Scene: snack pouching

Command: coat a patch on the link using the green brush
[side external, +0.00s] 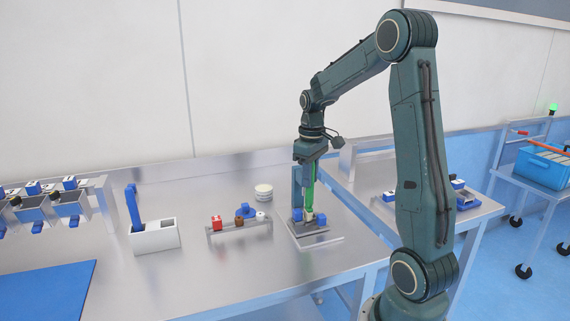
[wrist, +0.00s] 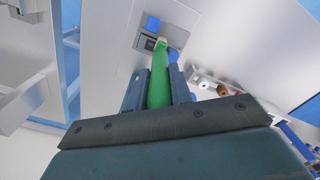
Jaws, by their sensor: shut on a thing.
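The green brush (side external: 309,186) is upright in my gripper (side external: 309,170), with its head down at a small grey fixture (side external: 316,236) with blue blocks. In the wrist view the green brush (wrist: 159,80) runs between the two fingers of my gripper (wrist: 158,85), and its pale tip (wrist: 162,41) is over the fixture (wrist: 146,42). I cannot tell whether the tip touches anything. The link is small here, and I cannot make it out clearly between the blue blocks (side external: 297,215).
Left of the fixture is a rack (side external: 238,227) with red, brown and white items. A round white container (side external: 263,191) stands behind it. A white holder (side external: 154,235) with a blue tool (side external: 133,207) and a blue mat (side external: 55,291) are further left. The metal table between them is clear.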

